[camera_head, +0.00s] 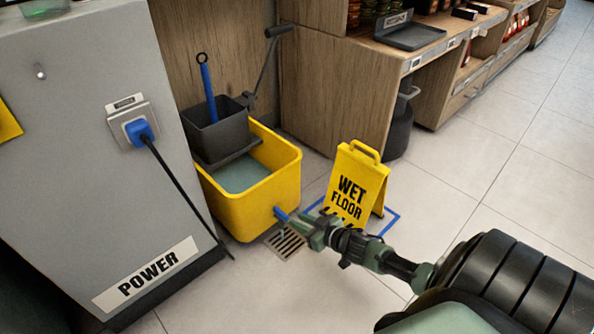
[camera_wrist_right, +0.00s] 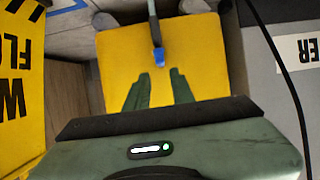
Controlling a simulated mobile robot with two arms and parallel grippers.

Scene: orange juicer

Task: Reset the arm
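My right arm comes in from the lower right in the head view. Its green gripper (camera_head: 304,226) is in front of the yellow bucket's lower right corner, above the floor. In the right wrist view the two green fingers (camera_wrist_right: 160,74) stand apart with nothing between them, so the gripper is open. The yellow bucket (camera_wrist_right: 120,55) fills the background there. A small blue piece (camera_head: 281,214) shows just beyond the fingers; it is also in the wrist view (camera_wrist_right: 158,56), at the end of a grey rod. Whether the gripper touches it, I cannot tell. My left gripper is not in view.
The yellow mop bucket (camera_head: 268,200) with its dark wringer stands left of the gripper. A yellow wet floor sign (camera_head: 352,188) stands close behind the arm. A grey power cabinet (camera_head: 75,160) with a plugged cable is at left. Tiled floor is free at right.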

